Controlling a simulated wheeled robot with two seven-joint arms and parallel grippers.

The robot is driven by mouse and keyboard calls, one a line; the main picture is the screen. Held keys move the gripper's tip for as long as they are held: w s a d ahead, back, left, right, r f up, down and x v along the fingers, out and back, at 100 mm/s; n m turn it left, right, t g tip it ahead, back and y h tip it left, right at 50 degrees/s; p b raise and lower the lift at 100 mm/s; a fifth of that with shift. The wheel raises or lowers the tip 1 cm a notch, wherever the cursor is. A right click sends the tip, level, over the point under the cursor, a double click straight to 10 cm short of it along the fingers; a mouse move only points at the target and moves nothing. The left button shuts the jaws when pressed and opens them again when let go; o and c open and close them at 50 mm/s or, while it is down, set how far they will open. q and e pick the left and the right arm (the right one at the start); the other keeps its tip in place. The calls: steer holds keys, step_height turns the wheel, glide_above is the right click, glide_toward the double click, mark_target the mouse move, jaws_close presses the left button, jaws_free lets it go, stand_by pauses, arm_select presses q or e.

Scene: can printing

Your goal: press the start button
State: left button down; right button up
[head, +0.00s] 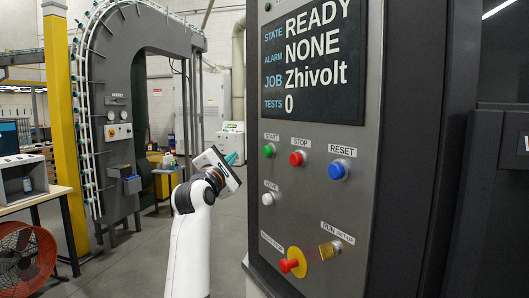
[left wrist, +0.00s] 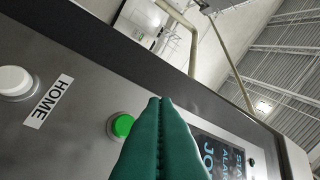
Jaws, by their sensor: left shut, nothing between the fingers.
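The green start button (head: 268,151) sits at the upper left of the button panel, under a label reading START. It also shows in the left wrist view (left wrist: 122,125), just left of my fingers, which partly overlap its right edge. My left gripper (head: 231,158) is to the left of the panel in the head view, with its green fingertips pointing towards the start button. The fingers (left wrist: 160,102) are closed together and hold nothing. In the head view a gap shows between the fingertips and the button. My right gripper is not in view.
A red stop button (head: 297,158), a blue reset button (head: 338,170), a white home button (head: 268,199) and a red emergency knob (head: 291,264) are on the same panel. The screen (head: 308,62) reads READY. An orange fan (head: 24,258) and a workbench (head: 38,196) stand at left.

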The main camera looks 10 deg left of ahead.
mark_target(269, 151)
arm_select(q)
steer(key=w+d+p, duration=0.2)
steer(key=w+d, duration=0.2)
steer(key=d, duration=0.1)
steer(key=shift+w, duration=0.3)
steer(key=shift+p, duration=0.35)
stand_by(1.5)
steer(key=shift+w+d+p, duration=0.3)
steer(key=shift+p, duration=0.15)
